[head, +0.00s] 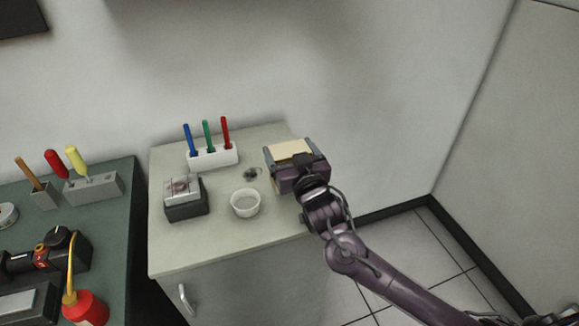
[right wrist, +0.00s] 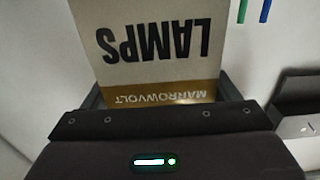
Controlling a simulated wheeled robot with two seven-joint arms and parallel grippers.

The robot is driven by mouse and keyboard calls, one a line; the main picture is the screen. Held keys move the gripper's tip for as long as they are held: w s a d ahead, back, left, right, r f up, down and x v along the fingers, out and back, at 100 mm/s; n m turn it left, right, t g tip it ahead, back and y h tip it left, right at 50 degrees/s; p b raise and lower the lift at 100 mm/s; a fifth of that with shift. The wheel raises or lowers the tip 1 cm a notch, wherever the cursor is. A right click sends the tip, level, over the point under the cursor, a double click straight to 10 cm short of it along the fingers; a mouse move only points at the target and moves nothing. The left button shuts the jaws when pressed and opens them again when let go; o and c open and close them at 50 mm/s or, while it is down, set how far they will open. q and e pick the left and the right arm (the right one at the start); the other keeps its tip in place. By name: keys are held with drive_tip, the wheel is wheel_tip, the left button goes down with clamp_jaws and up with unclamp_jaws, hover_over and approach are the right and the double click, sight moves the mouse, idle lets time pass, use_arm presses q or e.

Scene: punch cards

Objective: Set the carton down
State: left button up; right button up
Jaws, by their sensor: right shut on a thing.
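The carton (head: 291,150) is a pale cream box in the head view, held in the jaws of my right gripper (head: 290,160) at the right end of the light cabinet top (head: 222,250). In the right wrist view the carton (right wrist: 155,45) shows a white face with "LAMPS" and a gold band reading "MARROWVOLT", both upside down. My right gripper (right wrist: 160,95) is shut on it. The carton's underside is hidden, so I cannot tell whether it touches the cabinet top. My left gripper is not in view.
On the cabinet top are a white holder (head: 213,155) with blue, green and red pens, a small dark item (head: 251,174), a white bowl (head: 245,203) and a dark box with a clear top (head: 186,203). A green bench (head: 112,215) with tools stands at left.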

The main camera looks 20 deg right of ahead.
wheel_tip(320, 180, down, 5)
drive_tip(key=shift+r, duration=0.1)
drive_tip(key=shift+f, duration=0.3)
